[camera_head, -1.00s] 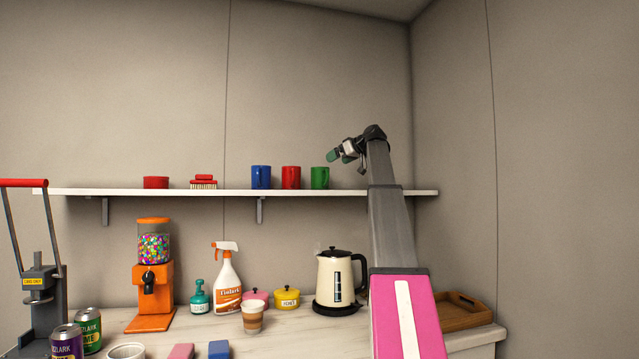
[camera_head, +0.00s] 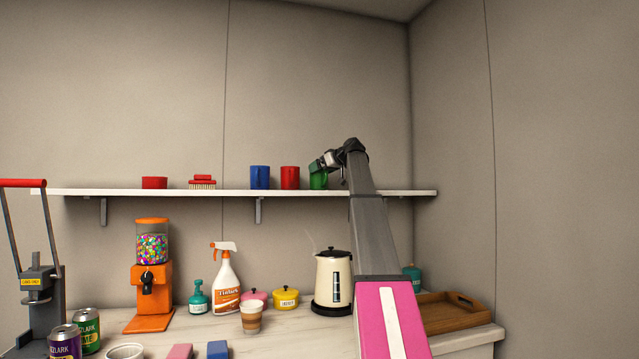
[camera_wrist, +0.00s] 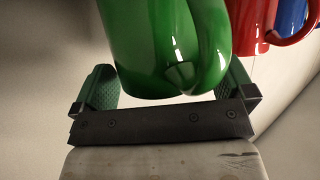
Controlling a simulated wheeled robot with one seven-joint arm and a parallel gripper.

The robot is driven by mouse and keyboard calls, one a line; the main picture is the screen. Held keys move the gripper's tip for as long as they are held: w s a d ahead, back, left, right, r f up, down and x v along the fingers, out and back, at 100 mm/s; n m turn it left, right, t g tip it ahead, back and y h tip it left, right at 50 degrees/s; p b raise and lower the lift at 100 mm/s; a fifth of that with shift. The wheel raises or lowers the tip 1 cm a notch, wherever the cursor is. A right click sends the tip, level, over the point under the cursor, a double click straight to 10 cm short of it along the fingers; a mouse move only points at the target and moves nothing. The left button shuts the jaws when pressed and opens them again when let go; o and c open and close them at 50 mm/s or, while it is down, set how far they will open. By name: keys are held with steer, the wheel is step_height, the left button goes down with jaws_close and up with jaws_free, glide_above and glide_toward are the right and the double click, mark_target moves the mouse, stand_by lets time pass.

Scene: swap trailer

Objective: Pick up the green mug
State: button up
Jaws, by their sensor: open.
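The green mug (camera_head: 318,179) stands on the wall shelf, at the right end of a row of mugs. My gripper (camera_head: 318,166) is at the mug, partly covering its upper part in the head view. In the wrist view the green mug (camera_wrist: 165,45) fills the upper middle, with its handle toward the right. My gripper (camera_wrist: 168,88) is open there, with one green finger pad on each side of the mug. A gap shows between the left pad and the mug; the right pad is close to the handle. Whether either pad touches is unclear.
A red mug (camera_head: 290,178) and a blue mug (camera_head: 260,177) stand left of the green mug on the shelf (camera_head: 390,192). A kettle (camera_head: 333,280) is on the counter below. The shelf right of my arm is clear.

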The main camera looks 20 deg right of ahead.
steer(key=c, duration=1.3)
steer(key=shift+o, duration=0.2)
steer(key=shift+r, duration=0.1)
